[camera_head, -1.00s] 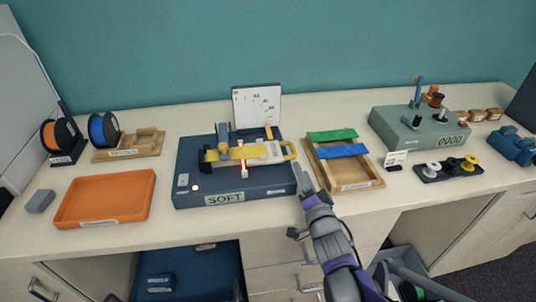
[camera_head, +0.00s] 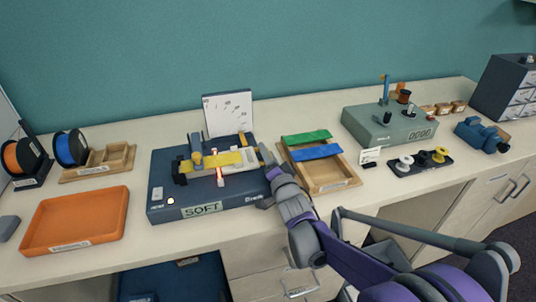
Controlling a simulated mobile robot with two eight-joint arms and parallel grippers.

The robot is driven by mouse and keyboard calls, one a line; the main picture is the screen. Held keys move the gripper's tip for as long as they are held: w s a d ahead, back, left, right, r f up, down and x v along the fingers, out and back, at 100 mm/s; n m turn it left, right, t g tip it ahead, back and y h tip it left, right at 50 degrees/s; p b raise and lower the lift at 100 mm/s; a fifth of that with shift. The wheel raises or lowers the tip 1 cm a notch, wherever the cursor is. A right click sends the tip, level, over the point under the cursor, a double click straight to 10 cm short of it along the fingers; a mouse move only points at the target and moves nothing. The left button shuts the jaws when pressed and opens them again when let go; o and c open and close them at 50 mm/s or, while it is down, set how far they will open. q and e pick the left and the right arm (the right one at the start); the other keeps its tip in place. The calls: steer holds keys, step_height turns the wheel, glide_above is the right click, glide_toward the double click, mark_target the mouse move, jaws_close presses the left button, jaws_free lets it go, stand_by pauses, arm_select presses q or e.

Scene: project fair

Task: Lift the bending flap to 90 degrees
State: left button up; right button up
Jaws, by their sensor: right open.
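The bending jig is a dark blue base (camera_head: 165,215) labelled SOFT, with a yellow flap (camera_head: 222,160) lying about flat across its top. A glowing orange-red strip (camera_head: 219,175) crosses the middle of the jig. A white angle board (camera_head: 227,115) stands upright behind it. My right gripper (camera_head: 266,160) is open at the right end of the yellow flap, over the base's right side. Its fingers hide the flap's right end, and I cannot tell whether they touch it. My left gripper is not in view.
A wooden tray (camera_head: 338,186) with green and blue strips stands close to the right of my right gripper. An orange tray (camera_head: 75,248) lies at the left. A grey-green machine (camera_head: 362,130) and a dark spool stand (camera_head: 420,169) are farther right.

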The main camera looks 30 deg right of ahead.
steer(key=shift+c, duration=0.2)
jaws_close()
steer(key=shift+s+f, duration=0.1)
stand_by(1.0)
